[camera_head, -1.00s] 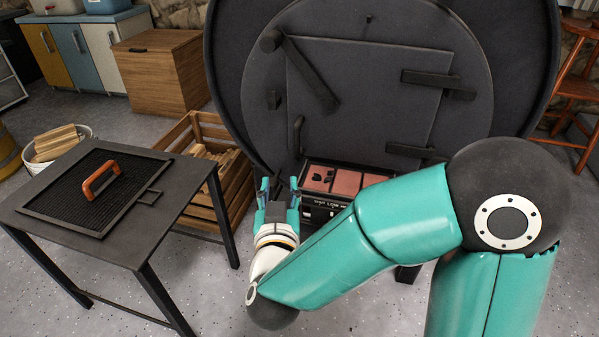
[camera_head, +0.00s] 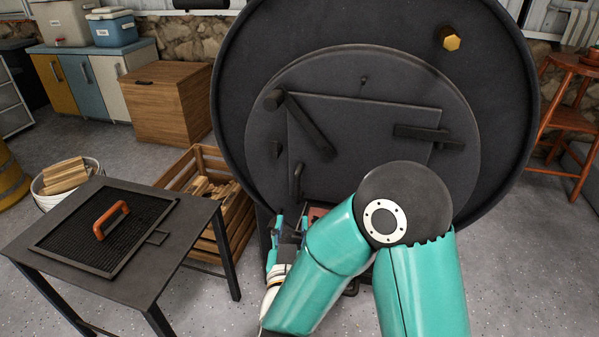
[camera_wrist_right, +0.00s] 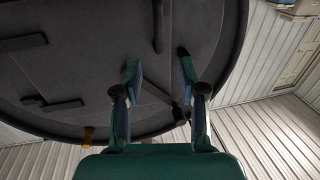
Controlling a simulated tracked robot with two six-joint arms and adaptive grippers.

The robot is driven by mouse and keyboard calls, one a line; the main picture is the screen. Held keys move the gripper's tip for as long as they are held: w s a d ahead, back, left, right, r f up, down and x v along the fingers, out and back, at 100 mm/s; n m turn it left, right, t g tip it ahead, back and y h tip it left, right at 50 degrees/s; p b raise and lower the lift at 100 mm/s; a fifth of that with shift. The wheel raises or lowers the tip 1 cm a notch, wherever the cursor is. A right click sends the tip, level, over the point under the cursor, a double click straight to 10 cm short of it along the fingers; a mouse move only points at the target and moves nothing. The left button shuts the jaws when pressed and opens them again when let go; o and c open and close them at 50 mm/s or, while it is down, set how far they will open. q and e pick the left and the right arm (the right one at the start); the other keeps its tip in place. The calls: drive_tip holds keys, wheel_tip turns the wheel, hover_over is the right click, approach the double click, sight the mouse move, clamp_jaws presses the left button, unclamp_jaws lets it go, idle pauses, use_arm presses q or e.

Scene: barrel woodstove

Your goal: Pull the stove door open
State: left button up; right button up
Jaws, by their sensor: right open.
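The stove door (camera_head: 370,125) is a dark rectangular plate on the round front of the black barrel stove (camera_head: 240,75); it appears shut. A short upright handle (camera_head: 297,180) sits at its lower left, and a slanted latch bar (camera_head: 312,128) crosses its upper left. My right gripper (camera_head: 288,226) is open and empty, below the handle and apart from it in the head view. In the right wrist view, the open fingers (camera_wrist_right: 158,64) point toward the stove front, with a bar that looks like the handle (camera_wrist_right: 158,25) beyond the gap between them. My left gripper is out of view.
A black table (camera_head: 190,215) with a mesh screen (camera_head: 70,235) stands left. A wooden crate of firewood (camera_head: 235,235) is between it and the stove. A red stool (camera_head: 572,115) stands right. My right arm hides most of the area below the door.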

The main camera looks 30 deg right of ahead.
sight(297, 189)
drive_tip(key=b+x, duration=0.1)
drive_tip(key=x, duration=1.2)
drive_tip(key=shift+w+d+b, duration=0.15)
drive_tip(key=shift+d+b, duration=0.05)
drive_tip(key=shift+b, duration=0.2)
drive_tip(key=shift+c, duration=0.3)
clamp_jaws()
